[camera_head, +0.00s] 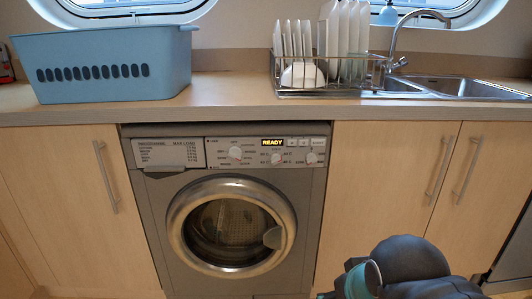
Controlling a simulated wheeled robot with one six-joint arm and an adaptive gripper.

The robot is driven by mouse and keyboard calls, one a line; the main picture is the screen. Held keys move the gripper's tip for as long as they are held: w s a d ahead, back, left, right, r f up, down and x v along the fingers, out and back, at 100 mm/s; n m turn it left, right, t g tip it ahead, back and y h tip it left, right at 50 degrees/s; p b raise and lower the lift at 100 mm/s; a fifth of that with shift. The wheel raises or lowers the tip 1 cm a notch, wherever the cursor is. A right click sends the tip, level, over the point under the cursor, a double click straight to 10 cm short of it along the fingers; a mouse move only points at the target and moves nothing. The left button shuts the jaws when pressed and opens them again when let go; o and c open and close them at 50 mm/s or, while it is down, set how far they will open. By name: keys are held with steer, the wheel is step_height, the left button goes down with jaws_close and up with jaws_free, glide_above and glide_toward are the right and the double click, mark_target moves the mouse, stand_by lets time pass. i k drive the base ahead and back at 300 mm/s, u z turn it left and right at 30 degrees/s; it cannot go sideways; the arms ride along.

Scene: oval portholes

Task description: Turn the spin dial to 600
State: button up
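The washing machine (150,215) is grey and built in under the counter, with its round door (232,222) shut. Its panel shows a lit READY display (272,142). Three white dials sit on the panel: a left dial (235,152), a middle dial (275,159) and a right dial (311,158). The lettering around the dials is too small to read, so I cannot tell which is the spin dial or where it points. Part of my dark arm shows at the bottom right, apart from the panel. My gripper's fingertips are not in view.
A blue laundry basket (105,68) stands on the counter (225,92) at left. A dish rack (318,86) with several white plates and a sink (440,87) are at right. Wooden cupboard doors (385,180) with metal handles flank the machine. The space before the panel is clear.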

mark_target(311, 158)
steer(key=u, duration=0.1)
steer(key=k, duration=1.05)
steer(key=z, duration=1.2)
steer(key=i, duration=1.2)
steer(key=u, duration=0.6)
